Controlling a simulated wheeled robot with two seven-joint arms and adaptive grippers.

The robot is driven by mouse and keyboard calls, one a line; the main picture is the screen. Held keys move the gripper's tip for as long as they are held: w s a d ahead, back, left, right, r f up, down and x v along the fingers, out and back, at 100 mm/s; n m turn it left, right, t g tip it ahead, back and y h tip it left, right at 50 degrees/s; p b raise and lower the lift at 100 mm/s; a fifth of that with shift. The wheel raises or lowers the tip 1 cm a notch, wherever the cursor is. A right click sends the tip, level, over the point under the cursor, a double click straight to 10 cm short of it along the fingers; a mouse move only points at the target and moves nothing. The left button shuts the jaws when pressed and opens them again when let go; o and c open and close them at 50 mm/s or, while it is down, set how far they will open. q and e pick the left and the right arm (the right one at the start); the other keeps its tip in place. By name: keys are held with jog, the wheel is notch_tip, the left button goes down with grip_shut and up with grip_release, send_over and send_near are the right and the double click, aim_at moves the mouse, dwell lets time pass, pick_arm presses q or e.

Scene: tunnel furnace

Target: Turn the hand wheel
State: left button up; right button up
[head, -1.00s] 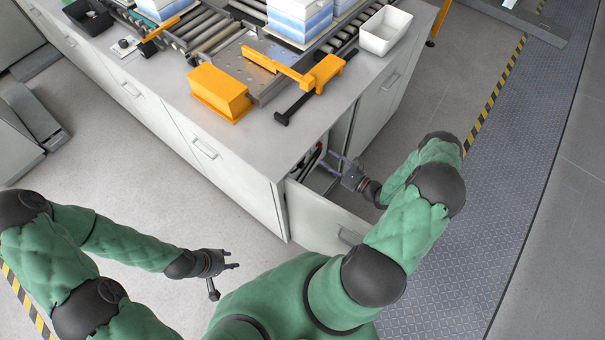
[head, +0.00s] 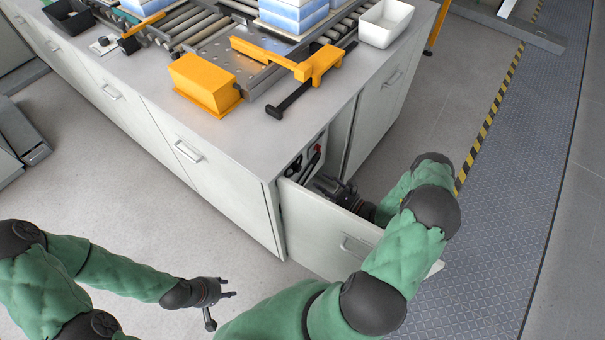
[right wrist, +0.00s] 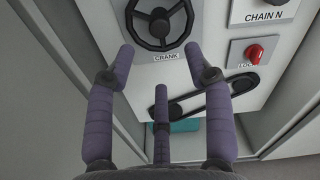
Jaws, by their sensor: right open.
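The hand wheel (right wrist: 160,22) is black and round with spokes. It is mounted on a white panel (right wrist: 215,58) above a label reading CRANK, at the top of the right wrist view, its upper edge cut off. My right gripper (right wrist: 160,62) has its purple-grey fingers spread and empty. Its two upper fingertips lie below and to either side of the wheel in the picture; I see no contact. In the head view, my right gripper (head: 326,186) is at the open cabinet, partly hidden behind the door. My left gripper (head: 228,288) is open and empty above the floor.
The panel also holds a red knob (right wrist: 254,53) and a long black slotted part (right wrist: 200,96). The open cabinet door (head: 325,232) stands close to my right arm. The counter above bears an orange block (head: 205,82) and a white bin (head: 385,22).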

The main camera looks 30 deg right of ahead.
aim_at(300, 170)
jog(key=b+x, duration=0.2)
jog(key=x, duration=0.7)
jog(key=shift+w+a, duration=0.15)
jog(key=shift+w, duration=0.15)
jog(key=shift+c, duration=0.3)
grip_shut()
